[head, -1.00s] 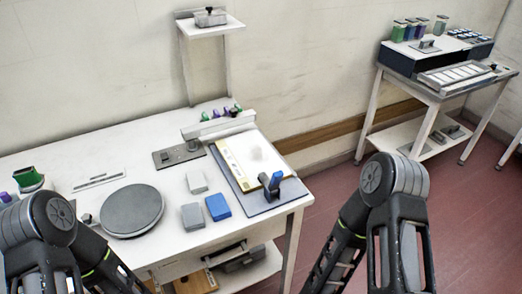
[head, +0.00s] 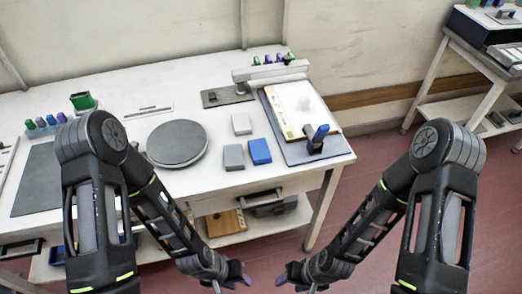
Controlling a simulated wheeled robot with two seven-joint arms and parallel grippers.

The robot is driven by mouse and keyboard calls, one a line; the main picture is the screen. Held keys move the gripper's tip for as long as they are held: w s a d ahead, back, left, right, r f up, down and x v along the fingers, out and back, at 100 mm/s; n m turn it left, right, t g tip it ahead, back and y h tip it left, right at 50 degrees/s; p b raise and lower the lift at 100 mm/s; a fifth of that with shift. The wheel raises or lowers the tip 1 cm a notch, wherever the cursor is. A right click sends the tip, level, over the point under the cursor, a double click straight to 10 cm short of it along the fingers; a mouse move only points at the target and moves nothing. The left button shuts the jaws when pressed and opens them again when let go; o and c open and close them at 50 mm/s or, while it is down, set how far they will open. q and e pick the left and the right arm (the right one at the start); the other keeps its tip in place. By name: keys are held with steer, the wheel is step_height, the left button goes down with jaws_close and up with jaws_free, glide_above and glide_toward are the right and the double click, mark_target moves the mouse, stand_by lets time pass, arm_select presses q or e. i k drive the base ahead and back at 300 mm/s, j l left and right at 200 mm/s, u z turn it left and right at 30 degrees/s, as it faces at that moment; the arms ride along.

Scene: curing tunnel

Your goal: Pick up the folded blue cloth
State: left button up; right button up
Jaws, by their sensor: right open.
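The folded blue cloth (head: 260,151) lies on the white table, near its front edge. A grey folded cloth (head: 233,157) is just left of it, and a lighter one (head: 242,124) lies behind. My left gripper (head: 232,284) is low at the bottom of the head view, in front of the table and apart from the cloth; its jaw state is unclear. My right gripper (head: 296,285) is open, also low in front of the table, right of the left one. Nothing shows between its fingers.
The white table (head: 150,105) carries a round grey disc (head: 177,143) left of the cloths. A lower shelf (head: 275,222) is under the table. Red floor is free at right.

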mark_target(260, 154)
steer(key=i+l+u, duration=0.1)
steer(key=l+u, duration=0.25)
steer(key=l, duration=0.4)
steer(key=l+u, duration=0.35)
steer(key=l, duration=0.4)
